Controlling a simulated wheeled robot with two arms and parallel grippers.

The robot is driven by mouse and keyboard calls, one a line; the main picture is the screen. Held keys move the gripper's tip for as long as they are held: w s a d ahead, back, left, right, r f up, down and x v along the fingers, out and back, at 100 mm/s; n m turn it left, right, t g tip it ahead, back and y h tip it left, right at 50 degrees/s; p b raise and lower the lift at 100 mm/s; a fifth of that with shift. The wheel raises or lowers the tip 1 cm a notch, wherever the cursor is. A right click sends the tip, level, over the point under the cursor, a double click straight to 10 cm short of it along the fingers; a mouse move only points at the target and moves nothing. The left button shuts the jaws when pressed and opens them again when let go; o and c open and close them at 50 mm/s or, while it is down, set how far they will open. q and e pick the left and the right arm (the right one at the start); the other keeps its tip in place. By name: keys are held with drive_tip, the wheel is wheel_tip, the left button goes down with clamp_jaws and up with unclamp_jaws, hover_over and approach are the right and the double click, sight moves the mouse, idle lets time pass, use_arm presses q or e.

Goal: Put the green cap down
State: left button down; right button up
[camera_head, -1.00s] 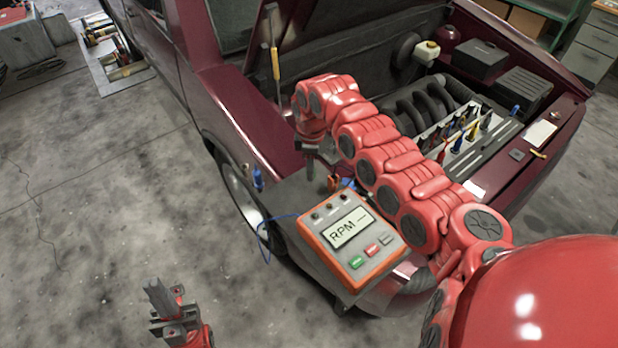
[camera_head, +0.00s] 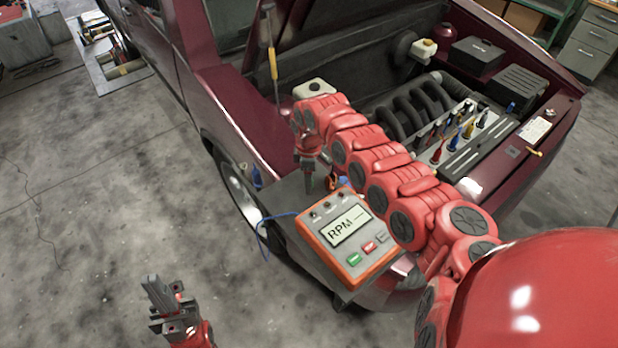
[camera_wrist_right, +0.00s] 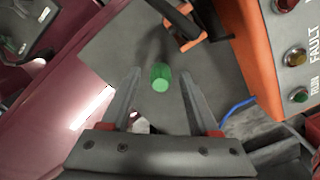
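The green cap (camera_wrist_right: 161,77) shows in the right wrist view between the fingertips of my right gripper (camera_wrist_right: 161,72), over a grey flat surface. A gap shows on each side of the cap, so the fingers are open and not closed on it. I cannot tell whether the cap touches the surface. In the head view my right gripper (camera_head: 308,185) points down beside the orange RPM box, and the cap cannot be made out there. My left gripper (camera_head: 160,295) is low at the left over the floor, away from the car; its finger opening is unclear.
The orange RPM box (camera_head: 335,232) stands close to my right gripper, with a blue cable (camera_head: 278,216) beside it. A dark and orange clamp (camera_wrist_right: 183,28) lies just beyond the cap. The grey surface (camera_wrist_right: 110,50) is bare left of the cap. The car's open engine bay lies behind.

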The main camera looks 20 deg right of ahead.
drive_tip(key=shift+r, duration=0.3)
drive_tip(key=shift+w+r, duration=0.1)
drive_tip(key=shift+r, duration=0.25)
wheel_tip(320, 180, up, 11)
drive_tip(key=b, duration=0.3)
drive_tip(key=shift+b, duration=0.3)
